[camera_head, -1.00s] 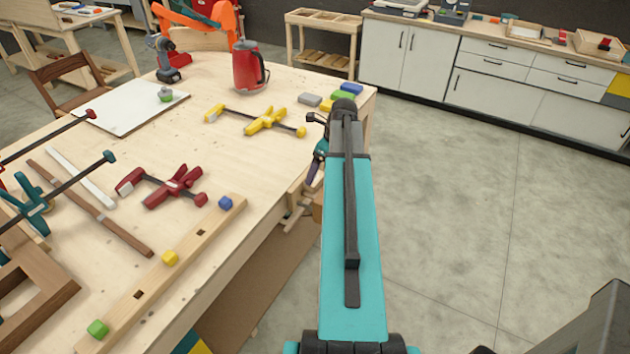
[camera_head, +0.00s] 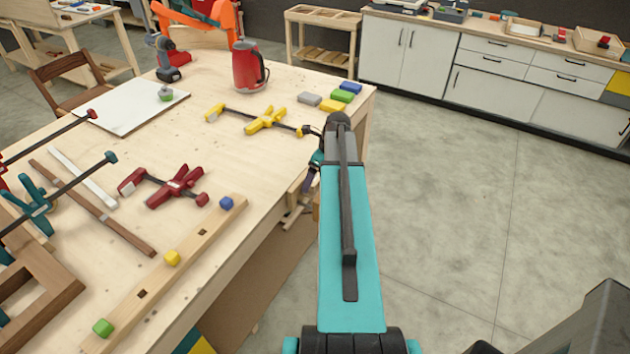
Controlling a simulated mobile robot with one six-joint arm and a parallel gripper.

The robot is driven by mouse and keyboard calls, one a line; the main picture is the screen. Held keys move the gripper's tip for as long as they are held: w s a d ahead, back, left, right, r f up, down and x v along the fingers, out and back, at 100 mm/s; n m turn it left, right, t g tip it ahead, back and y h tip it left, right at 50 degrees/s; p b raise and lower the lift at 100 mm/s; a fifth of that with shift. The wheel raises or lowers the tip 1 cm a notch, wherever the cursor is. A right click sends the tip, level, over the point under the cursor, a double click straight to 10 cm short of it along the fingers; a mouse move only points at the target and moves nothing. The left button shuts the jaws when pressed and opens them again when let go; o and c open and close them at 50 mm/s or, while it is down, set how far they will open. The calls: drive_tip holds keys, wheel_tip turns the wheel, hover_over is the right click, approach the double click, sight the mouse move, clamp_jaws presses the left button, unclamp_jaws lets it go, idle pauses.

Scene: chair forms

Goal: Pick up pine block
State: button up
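I cannot pick out the pine block with certainty. A pale wooden piece (camera_head: 297,208) sticks out at the near right edge of the workbench, beside my wrist, and I cannot tell whether it is the block or part of the bench. A long pale wooden bar (camera_head: 190,258) with a blue, a yellow and a green cube on it lies along the bench's front edge. My teal arm reaches forward to the bench's right edge. My gripper (camera_head: 309,182) hangs there, mostly hidden behind the arm. Its fingers cannot be made out.
The workbench (camera_head: 165,215) holds red clamps (camera_head: 168,186), a yellow clamp (camera_head: 262,121), a red kettle (camera_head: 246,68) and a white board (camera_head: 128,110). Coloured blocks (camera_head: 340,95) lie at the far right corner. The floor (camera_head: 470,200) to the right is clear.

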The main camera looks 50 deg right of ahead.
sight(317, 178)
drive_tip(key=c, duration=1.2)
drive_tip(key=shift+o, duration=0.2)
drive_tip(key=shift+s+r+b, duration=0.15)
drive_tip(key=shift+r+b, duration=0.05)
drive_tip(key=shift+b, duration=0.2)
drive_tip(key=shift+s+d+r, duration=0.1)
wheel_tip(317, 178, up, 6)
drive_tip(key=b, duration=0.2)
drive_tip(key=shift+r+b, duration=0.25)
drive_tip(key=shift+b, duration=0.05)
drive_tip(key=s+d+b, duration=0.2)
drive_tip(key=s, duration=0.7)
drive_tip(key=s+d+b, duration=0.2)
drive_tip(key=s, duration=0.8)
drive_tip(key=shift+d, duration=0.35)
